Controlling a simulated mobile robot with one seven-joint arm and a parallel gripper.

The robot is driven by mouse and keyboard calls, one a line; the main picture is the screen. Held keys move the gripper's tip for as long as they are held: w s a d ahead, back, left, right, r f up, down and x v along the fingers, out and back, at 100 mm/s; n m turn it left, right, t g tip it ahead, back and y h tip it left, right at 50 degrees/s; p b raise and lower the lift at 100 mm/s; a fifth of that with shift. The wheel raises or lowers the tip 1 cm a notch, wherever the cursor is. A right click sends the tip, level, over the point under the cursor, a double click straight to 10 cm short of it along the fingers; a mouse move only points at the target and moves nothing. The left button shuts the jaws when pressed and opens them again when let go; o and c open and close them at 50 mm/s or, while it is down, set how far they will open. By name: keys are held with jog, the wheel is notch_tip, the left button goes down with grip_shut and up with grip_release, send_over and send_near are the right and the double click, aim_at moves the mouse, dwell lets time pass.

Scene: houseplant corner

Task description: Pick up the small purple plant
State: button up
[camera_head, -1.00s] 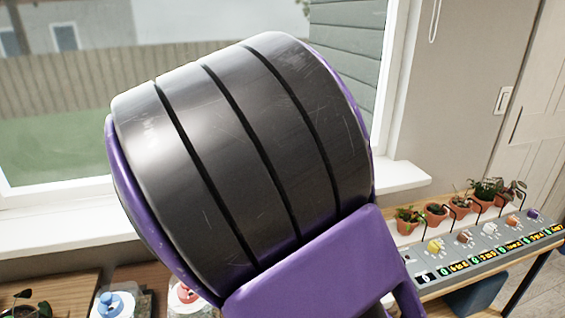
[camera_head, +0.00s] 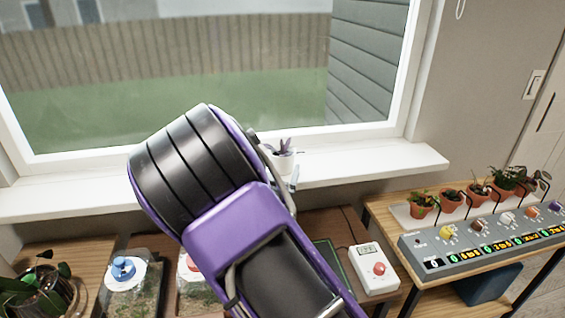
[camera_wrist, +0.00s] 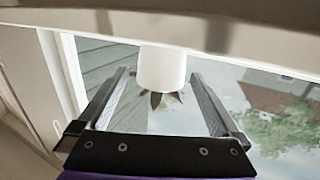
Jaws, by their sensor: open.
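The small purple plant stands in a white pot (camera_head: 284,162) on the windowsill, just right of my arm in the head view. Its dark purple leaves (camera_head: 286,146) rise above the rim. In the wrist view the scene appears upside down; the white pot (camera_wrist: 160,68) is at top centre with the pointed leaves (camera_wrist: 160,98) below it. My gripper (camera_wrist: 158,76) is open, with one finger on each side of the pot in the picture. No contact shows, and I cannot tell how far the pot lies between the fingers. My arm hides most of the gripper in the head view.
The white windowsill (camera_head: 385,163) runs below the window, clear to the plant's right. Below are a white box with a red button (camera_head: 374,270), a grey control panel (camera_head: 485,235), several potted plants (camera_head: 478,190) and a jar with a blue-topped lid (camera_head: 123,270).

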aim_at(283, 156)
jog(key=shift+w+d+f, duration=0.1)
jog(key=shift+w, duration=1.4)
jog(key=shift+w+d+f, duration=0.1)
jog(key=shift+w, duration=1.4)
jog(key=c, duration=1.3)
